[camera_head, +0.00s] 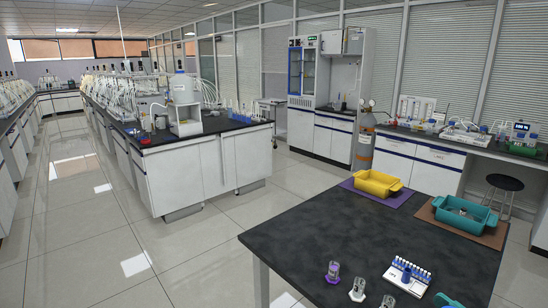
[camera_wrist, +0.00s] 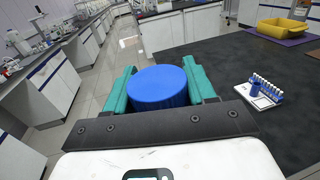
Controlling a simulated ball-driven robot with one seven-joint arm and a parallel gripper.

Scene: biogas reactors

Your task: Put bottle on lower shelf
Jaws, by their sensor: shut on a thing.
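My gripper (camera_wrist: 160,68) shows in the wrist view, its two teal fingers closed on either side of a bottle with a round blue cap (camera_wrist: 158,88). I see only the cap from above; the body of the bottle is hidden below it. In the head view the held bottle does not show. I cannot make out which thing is the lower shelf. A tall cabinet unit with an open bay (camera_head: 343,80) stands at the back.
A dark table (camera_head: 330,225) holds a yellow bin (camera_head: 378,184), a teal bin (camera_head: 464,214), a white tube rack (camera_head: 408,276) and several small glass vessels near its front edge. A long lab bench (camera_head: 205,150) stands to the left. The tiled floor between is clear.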

